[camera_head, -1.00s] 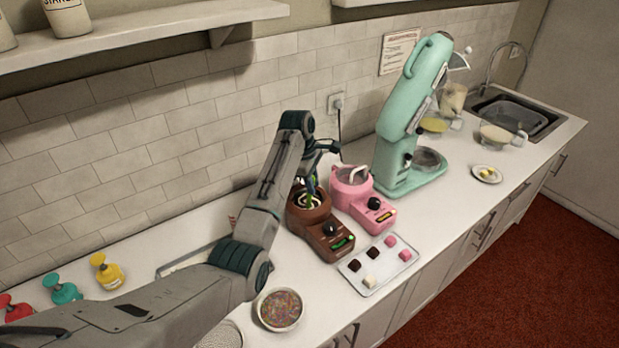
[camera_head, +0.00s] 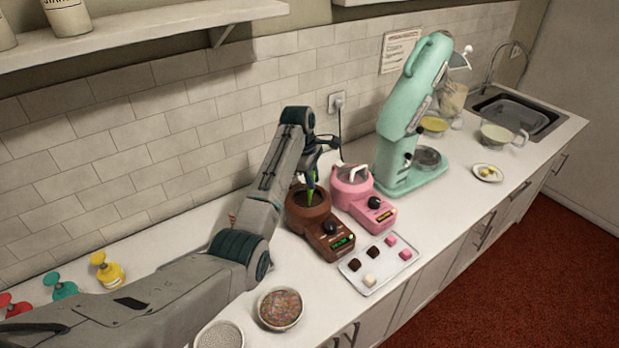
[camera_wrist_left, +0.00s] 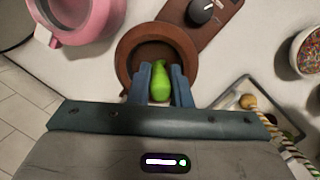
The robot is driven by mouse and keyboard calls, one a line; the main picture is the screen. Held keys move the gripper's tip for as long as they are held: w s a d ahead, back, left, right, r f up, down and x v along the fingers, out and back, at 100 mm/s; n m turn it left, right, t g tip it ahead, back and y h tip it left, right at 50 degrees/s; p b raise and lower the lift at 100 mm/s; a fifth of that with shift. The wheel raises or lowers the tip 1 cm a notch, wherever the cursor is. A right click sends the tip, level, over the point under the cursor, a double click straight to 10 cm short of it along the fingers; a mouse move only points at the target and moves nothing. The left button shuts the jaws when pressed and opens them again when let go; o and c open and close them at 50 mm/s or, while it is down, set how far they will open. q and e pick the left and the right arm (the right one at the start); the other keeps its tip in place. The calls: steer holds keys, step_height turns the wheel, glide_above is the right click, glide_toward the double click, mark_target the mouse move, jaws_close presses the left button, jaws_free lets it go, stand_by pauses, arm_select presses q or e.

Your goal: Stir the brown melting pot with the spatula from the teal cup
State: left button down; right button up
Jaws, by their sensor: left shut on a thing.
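The brown melting pot (camera_head: 329,235) stands on the counter, with dark brown contents in its bowl. In the left wrist view its round rim (camera_wrist_left: 124,52) lies just beyond my fingers. My left gripper (camera_head: 314,172) is over the bowl. It is shut on the spatula (camera_head: 310,194), whose green handle (camera_wrist_left: 161,93) shows between the fingers (camera_wrist_left: 161,75). The spatula points down into the bowl; its lower end is hidden in the contents. I cannot make out the teal cup. My right gripper is not in view.
The pink melting pot (camera_head: 363,202) stands close beside the brown one. A tray with several sweets (camera_head: 374,285), a sprinkle bowl (camera_head: 281,309) and a mint stand mixer (camera_head: 410,125) are nearby. Coloured bottles (camera_head: 107,270) stand at the left.

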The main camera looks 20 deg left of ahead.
arm_select(q)
steer(key=shift+w+d+f, duration=0.1)
steer(key=shift+w+f, duration=0.05)
steer(key=shift+w, duration=0.1)
steer(key=shift+s, duration=0.1)
steer(key=shift+r, duration=2.8)
steer(key=shift+r, duration=2)
